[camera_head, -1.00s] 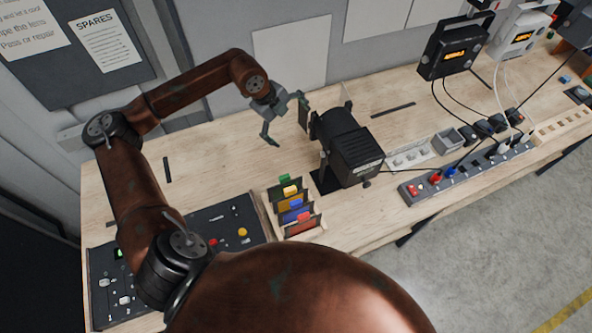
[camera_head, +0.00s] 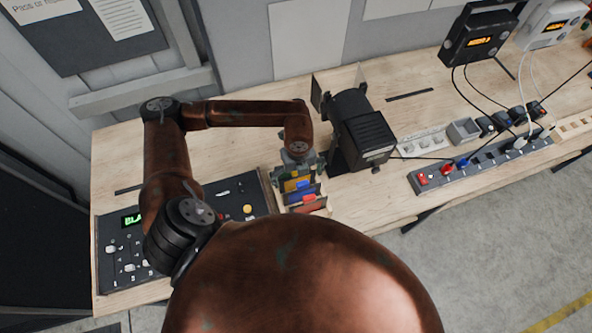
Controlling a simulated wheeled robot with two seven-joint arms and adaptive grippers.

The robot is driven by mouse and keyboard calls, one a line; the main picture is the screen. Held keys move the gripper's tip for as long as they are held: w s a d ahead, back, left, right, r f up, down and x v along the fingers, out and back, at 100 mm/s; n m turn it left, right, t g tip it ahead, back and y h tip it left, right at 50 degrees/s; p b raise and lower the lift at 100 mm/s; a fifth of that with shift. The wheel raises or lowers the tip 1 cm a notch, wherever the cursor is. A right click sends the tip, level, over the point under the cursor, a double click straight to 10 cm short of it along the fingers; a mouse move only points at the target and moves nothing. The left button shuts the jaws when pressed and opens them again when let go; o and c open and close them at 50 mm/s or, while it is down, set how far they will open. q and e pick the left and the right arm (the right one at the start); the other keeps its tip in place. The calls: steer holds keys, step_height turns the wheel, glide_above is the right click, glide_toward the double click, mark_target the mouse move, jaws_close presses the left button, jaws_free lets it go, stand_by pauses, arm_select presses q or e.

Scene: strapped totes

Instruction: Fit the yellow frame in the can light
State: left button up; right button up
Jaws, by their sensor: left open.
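A small wooden rack (camera_head: 323,210) holds several dark gel frames with coloured tabs. The yellow frame (camera_head: 302,184), marked by its yellow tab, stands toward the back of the rack, in front of a green one and behind blue and red ones. My left gripper (camera_head: 298,169) points down over the back of the rack, close to the yellow and green tabs. It is open; its fingertips are partly hidden, and I cannot tell whether it touches a frame. The black can light (camera_head: 360,130) stands just right of the rack, with open flaps at its far end. My right gripper is not in view.
A dark control board (camera_head: 225,200) with knobs lies left of the rack. A power strip (camera_head: 480,165) with plugs and cables runs along the right of the bench. Black and white devices stand at the back right. Bare wood (camera_head: 230,145) lies behind the rack.

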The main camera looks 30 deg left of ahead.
arm_select(q)
steer(key=shift+f, duration=0.5)
steer(key=c, duration=1)
steer(key=shift+r+p, duration=1.55)
steer(key=shift+r, duration=1.5)
